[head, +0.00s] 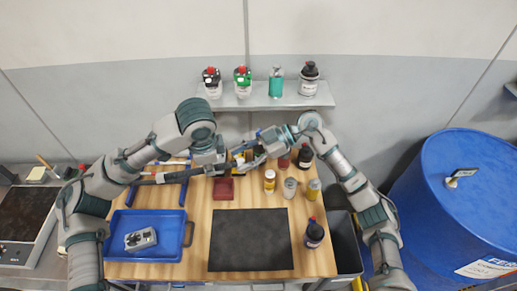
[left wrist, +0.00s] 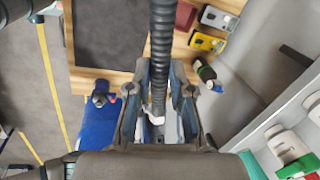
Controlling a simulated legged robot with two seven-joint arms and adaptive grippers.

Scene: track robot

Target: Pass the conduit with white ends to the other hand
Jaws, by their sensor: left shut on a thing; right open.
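The conduit is a dark ribbed tube. In the head view (head: 188,174) it lies roughly level above the back of the workbench. My left gripper (head: 220,164) is shut on it. In the left wrist view the conduit (left wrist: 163,45) runs up the picture from between the fingers of my left gripper (left wrist: 160,105), with a white end (left wrist: 155,120) low between them. My right gripper (head: 258,150) is open, reaching in from the right close to my left gripper. The head view does not show clearly whether it touches the conduit.
The wooden workbench (head: 195,235) holds a blue tray (head: 118,238) with a grey box (head: 140,239), a black mat (head: 250,240), a small red bin (head: 223,189) and several bottles and cans. A shelf (head: 270,101) with bottles is behind. A blue drum (head: 430,215) stands at right.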

